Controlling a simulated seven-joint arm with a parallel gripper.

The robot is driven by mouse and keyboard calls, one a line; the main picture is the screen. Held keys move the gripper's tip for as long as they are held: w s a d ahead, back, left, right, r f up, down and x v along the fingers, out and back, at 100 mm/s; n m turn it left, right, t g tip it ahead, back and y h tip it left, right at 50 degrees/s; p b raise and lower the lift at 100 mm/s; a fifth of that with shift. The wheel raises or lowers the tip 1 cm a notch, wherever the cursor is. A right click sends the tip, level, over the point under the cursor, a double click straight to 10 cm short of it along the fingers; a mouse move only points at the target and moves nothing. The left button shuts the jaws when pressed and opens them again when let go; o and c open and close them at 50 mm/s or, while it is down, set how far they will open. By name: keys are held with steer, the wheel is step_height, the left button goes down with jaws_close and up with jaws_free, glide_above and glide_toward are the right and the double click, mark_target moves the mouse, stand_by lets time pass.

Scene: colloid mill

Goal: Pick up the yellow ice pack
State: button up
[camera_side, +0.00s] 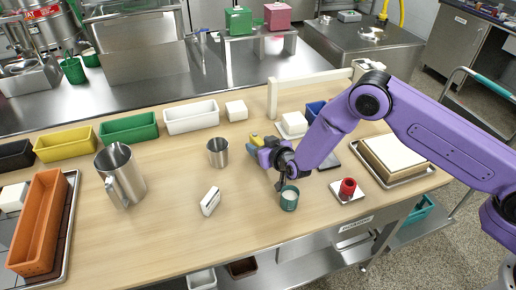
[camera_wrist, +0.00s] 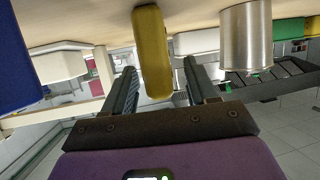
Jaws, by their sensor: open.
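The yellow ice pack (camera_wrist: 152,50) is in the wrist view, a long rounded yellow block on or against the wooden tabletop. Its near end shows between the two dark fingers of my gripper (camera_wrist: 160,68), with a gap on each side. In the side view my gripper (camera_side: 255,146) is low over the middle of the table, and a small bit of the yellow ice pack (camera_side: 257,139) shows at its fingers. Most of the pack is hidden there by my gripper. My gripper is open.
A steel cup (camera_side: 217,153) stands left of my gripper, and also shows close by in the wrist view (camera_wrist: 246,38). A green cup (camera_side: 289,199) stands just in front. A white block on a plate (camera_side: 293,125) and a blue bin (camera_side: 314,110) lie behind.

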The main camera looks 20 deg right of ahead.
steer(key=shift+x, duration=1.5)
jaws_close()
steer(key=shift+r, duration=0.15)
